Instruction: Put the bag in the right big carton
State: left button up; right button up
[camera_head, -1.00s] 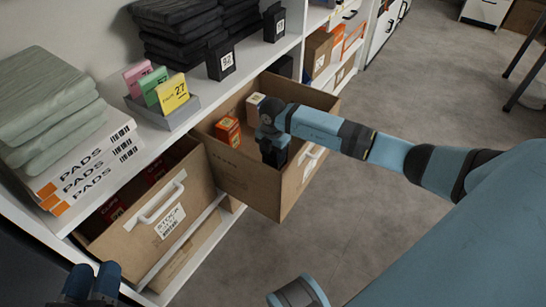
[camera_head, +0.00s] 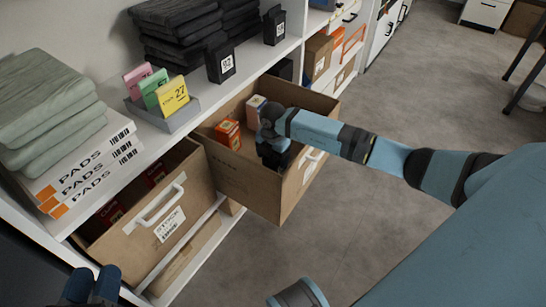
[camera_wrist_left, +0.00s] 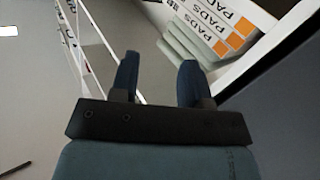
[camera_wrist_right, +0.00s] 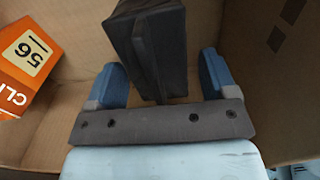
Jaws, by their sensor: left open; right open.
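The right big carton (camera_head: 245,182) is brown, open at the top and pulled out from the shelf. My right gripper (camera_head: 272,150) reaches down into it near its front wall. In the right wrist view the gripper (camera_wrist_right: 161,62) is open, with one finger on each side of a dark bag (camera_wrist_right: 155,45). The bag stands inside the carton; whether the fingers touch it cannot be told, and its base is hidden. My left gripper (camera_head: 90,282) is open and empty at the lower left, also seen in the left wrist view (camera_wrist_left: 158,70).
Orange boxes (camera_head: 228,133) and a pale box (camera_head: 256,105) are in the right carton. The left big carton (camera_head: 186,200) sits beside it with red items inside. Shelves above hold PADS boxes (camera_head: 95,165), dark folded stacks (camera_head: 175,32) and cards (camera_head: 172,97).

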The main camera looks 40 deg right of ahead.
notch_tip(320, 180, up, 11)
jog(key=p, duration=0.4)
jog(key=shift+r, duration=0.2)
pick_arm(q)
notch_tip(320, 180, up, 7)
jog(key=t, duration=0.2)
jog(key=shift+s+a+f+n+t, duration=0.2)
jog(key=shift+a+n+t, duration=0.1)
jog(key=shift+t, duration=0.1)
